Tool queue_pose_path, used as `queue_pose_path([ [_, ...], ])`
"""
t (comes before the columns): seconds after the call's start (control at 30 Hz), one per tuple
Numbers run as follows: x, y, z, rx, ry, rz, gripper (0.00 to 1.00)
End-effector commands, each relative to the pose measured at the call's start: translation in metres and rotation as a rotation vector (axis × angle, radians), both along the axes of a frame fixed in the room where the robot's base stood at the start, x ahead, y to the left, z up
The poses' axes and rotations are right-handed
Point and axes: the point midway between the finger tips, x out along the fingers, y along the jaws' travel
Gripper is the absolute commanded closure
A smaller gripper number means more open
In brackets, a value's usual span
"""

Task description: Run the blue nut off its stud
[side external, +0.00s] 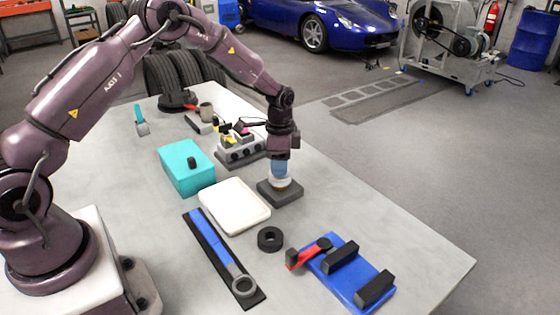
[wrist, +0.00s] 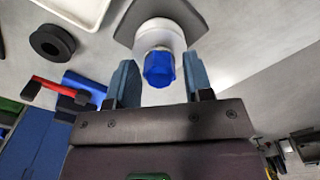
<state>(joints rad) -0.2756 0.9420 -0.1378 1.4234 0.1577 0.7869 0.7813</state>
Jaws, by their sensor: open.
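The blue nut (wrist: 159,68) sits on top of a white round hub (wrist: 160,34), seen close in the wrist view. The hub stands on a dark grey square base (side external: 280,191) on the table in the side view. The stud is hidden by the nut. My gripper (wrist: 162,85) is open, with one blue-grey finger on each side of the nut and a gap between each finger and the nut in the wrist view. In the side view my gripper (side external: 279,170) points down over the hub, and its fingers hide most of the nut.
A white tray (side external: 234,206) lies left of the base, with a teal box (side external: 187,168) behind it. A black ring (side external: 270,239), a blue fixture with a red lever (side external: 347,271) and a blue wrench on a black mat (side external: 223,256) lie nearer. The table right of the base is clear.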

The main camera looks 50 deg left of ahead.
Motion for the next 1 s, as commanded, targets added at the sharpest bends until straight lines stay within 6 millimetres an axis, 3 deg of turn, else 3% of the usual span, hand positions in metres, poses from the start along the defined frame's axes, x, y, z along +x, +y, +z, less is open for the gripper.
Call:
queue_pose_path([
  [0.7, 0.0004, 0.0, 0.0001, -0.001, -0.001, -0.751, 0.53],
  [1.0, 0.0004, -0.0003, 0.0001, -0.001, -0.001, -0.87, 0.53],
])
